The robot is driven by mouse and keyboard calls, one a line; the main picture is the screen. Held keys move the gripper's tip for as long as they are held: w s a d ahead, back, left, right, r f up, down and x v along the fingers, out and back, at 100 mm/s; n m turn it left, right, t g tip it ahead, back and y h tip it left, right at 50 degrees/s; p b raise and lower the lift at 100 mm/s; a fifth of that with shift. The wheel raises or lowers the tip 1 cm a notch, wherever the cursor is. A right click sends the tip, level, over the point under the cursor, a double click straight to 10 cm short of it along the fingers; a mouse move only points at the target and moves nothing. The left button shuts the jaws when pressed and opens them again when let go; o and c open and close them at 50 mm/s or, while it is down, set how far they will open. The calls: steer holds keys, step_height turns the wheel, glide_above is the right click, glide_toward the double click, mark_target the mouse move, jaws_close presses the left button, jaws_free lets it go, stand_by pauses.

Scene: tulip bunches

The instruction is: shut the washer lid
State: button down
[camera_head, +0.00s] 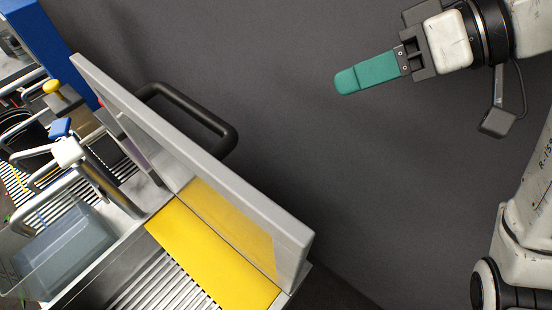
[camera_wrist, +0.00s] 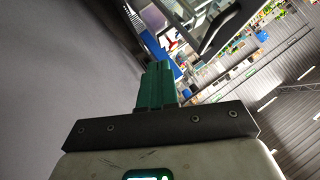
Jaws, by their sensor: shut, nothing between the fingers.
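The washer lid (camera_head: 200,150) is a light grey panel standing raised at the edge of the washer, with its inner face mirroring the yellow plate. A dark bar handle (camera_head: 215,122) sticks out from its outer side, toward my gripper. My gripper (camera_head: 345,82) has green fingers, shut and empty. It is to the right of the lid and handle, apart from both, pointing left. In the wrist view the green fingertips (camera_wrist: 156,66) show in the middle, with a dark handle-like bar (camera_wrist: 220,32) beyond at the upper right.
The washer's top has a yellow plate (camera_head: 205,255) and metal slats (camera_head: 165,280). At left are a clear bin (camera_head: 65,245), a metal tap with a blue knob (camera_head: 60,128) and a blue panel (camera_head: 48,45). Bare dark floor (camera_head: 340,190) lies between the lid and my arm.

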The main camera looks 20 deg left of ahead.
steer(key=s+r+n+g+h, duration=0.3)
steer(key=s+r+h, duration=0.1)
steer(key=s+r, duration=0.3)
steer(key=p, duration=0.1)
glide_toward(213, 189)
step_height(213, 189, down, 3)
steer(key=d, duration=0.1)
steer(key=shift+s+a+f, duration=0.1)
steer(key=shift+s+f, duration=0.2)
steer(key=shift+s, duration=0.35)
